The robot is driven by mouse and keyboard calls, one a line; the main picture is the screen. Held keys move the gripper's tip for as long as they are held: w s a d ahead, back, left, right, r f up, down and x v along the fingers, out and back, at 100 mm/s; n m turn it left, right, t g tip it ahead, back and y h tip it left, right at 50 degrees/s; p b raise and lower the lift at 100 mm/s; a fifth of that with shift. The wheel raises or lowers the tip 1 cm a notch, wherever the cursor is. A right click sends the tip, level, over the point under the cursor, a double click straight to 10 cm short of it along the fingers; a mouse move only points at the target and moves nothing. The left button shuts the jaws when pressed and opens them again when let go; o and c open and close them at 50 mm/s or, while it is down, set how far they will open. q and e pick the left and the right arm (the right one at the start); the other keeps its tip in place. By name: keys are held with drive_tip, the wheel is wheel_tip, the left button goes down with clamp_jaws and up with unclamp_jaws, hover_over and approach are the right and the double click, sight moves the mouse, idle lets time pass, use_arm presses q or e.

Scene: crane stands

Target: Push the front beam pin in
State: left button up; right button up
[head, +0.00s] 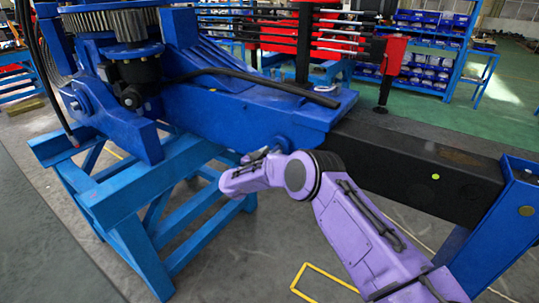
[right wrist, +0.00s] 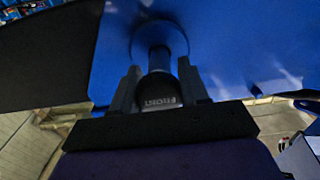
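The front beam pin (right wrist: 157,88) is a dark cylinder with the word FRONT upside down on its near part. In the right wrist view its far end meets a round blue boss (right wrist: 158,42) on the blue crane frame; how deep it sits cannot be told. My right gripper (right wrist: 158,68) has one finger on each side of the pin, close against it, and looks shut on it. In the head view my purple right arm reaches the blue crane frame (head: 240,112) from below; its fingertips and the pin are hidden there. My left gripper is not in view.
A black beam (head: 410,165) runs right from the crane frame to a blue post (head: 505,230). A light blue stand (head: 150,210) is at left. Yellow floor markings (head: 325,280) show below my arm. Blue shelves (head: 430,50) stand at the back.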

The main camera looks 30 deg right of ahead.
sight(282, 143)
clamp_jaws()
drive_tip(key=shift+d+f+b, duration=0.15)
drive_tip(key=shift+d+b, duration=0.1)
drive_tip(key=shift+b, duration=0.15)
drive_tip(key=b+x, duration=0.3)
drive_tip(key=x, duration=0.1)
drive_tip(key=shift+w, duration=0.1)
drive_tip(key=shift+d, duration=0.2)
drive_tip(key=shift+w+r, duration=0.1)
drive_tip(key=shift+r, duration=0.25)
drive_tip(key=o, duration=1.2)
unclamp_jaws()
drive_tip(key=shift+c, duration=0.2)
drive_tip(key=shift+d+f, duration=0.1)
